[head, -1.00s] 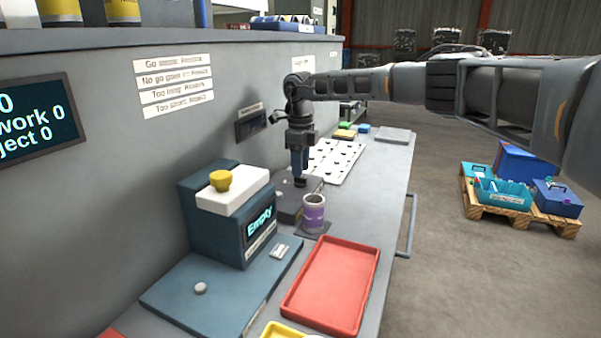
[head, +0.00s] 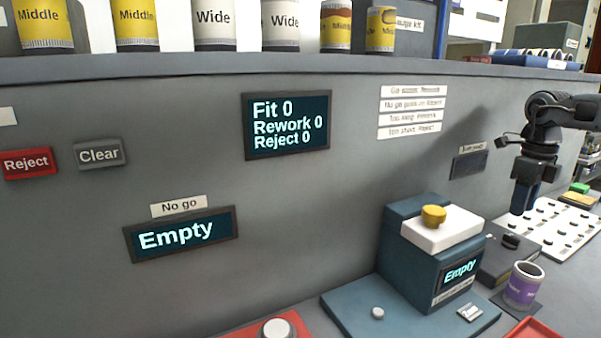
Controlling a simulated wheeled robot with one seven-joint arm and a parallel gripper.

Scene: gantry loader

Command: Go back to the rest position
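My gripper (head: 521,208) hangs pointing down at the right side of the head view, on the end of my arm. It is above the bench, near a dark grey block (head: 508,262) and behind a purple and grey cup (head: 523,284). It looks small and dark, and its fingertips are too close together in view to tell whether it is open or shut. I see nothing clearly held in it.
A blue gauge box (head: 400,240) with a yellow knob stands left of the gripper. A white tray (head: 556,225) with dark pegs lies to the right. A red tray (head: 533,330) is at the bottom edge. Wall displays read "Fit 0" (head: 287,125) and "Empty" (head: 180,235).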

